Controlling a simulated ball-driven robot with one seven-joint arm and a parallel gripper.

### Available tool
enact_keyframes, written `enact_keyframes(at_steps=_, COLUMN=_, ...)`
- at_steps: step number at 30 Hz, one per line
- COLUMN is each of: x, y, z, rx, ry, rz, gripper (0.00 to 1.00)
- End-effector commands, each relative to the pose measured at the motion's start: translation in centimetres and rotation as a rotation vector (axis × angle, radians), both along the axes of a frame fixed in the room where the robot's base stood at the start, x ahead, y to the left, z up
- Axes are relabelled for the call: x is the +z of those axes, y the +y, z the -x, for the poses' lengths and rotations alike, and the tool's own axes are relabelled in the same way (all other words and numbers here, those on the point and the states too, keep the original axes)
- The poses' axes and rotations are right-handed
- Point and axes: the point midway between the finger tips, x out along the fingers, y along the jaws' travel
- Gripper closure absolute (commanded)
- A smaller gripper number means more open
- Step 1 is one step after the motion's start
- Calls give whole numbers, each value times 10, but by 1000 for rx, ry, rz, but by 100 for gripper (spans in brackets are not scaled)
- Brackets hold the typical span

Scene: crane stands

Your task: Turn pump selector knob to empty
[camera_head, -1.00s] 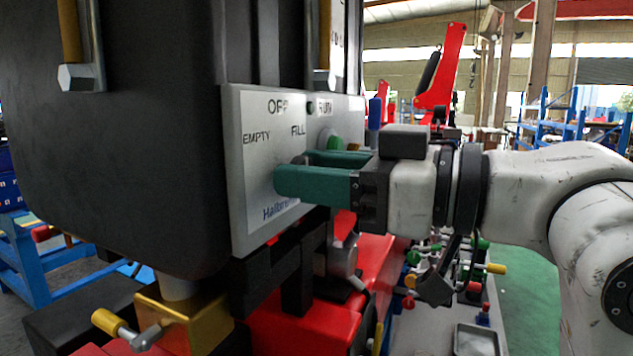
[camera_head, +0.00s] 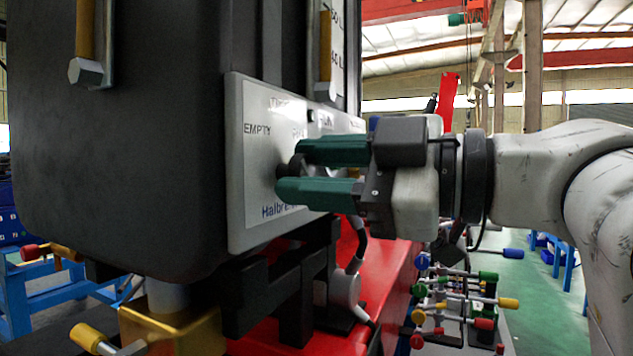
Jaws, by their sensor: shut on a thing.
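The pump selector knob (camera_head: 297,168) is a dark knob on the light grey control panel (camera_head: 236,180). Only a small part of it shows between the green fingers of my gripper (camera_head: 284,173). My gripper comes from the right and is shut on the knob, one finger above and one below it. The label EMPTY is readable at the left of the knob. The other labels above it are partly hidden or blurred. Which way the knob points is hidden by the fingers.
A large black tank (camera_head: 140,130) stands left of and behind the panel. Several coloured levers (camera_head: 465,300) stand at the lower right. A red beam lies under the panel.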

Motion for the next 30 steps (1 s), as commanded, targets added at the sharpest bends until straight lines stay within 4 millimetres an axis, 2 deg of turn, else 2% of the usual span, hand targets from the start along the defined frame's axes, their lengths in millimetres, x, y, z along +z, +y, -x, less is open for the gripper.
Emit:
enact_keyframes(at_steps=15, x=-1, y=0, z=0, rx=0, ry=-21, rz=11, gripper=90)
enact_keyframes(at_steps=16, x=-1, y=0, z=0, rx=0, ry=-21, rz=11, gripper=59)
enact_keyframes(at_steps=23, x=-1, y=0, z=0, rx=0, ry=-20, rz=9, gripper=37)
enact_keyframes(at_steps=30, x=0, y=0, z=0, rx=1, ry=-20, rz=8, gripper=36)
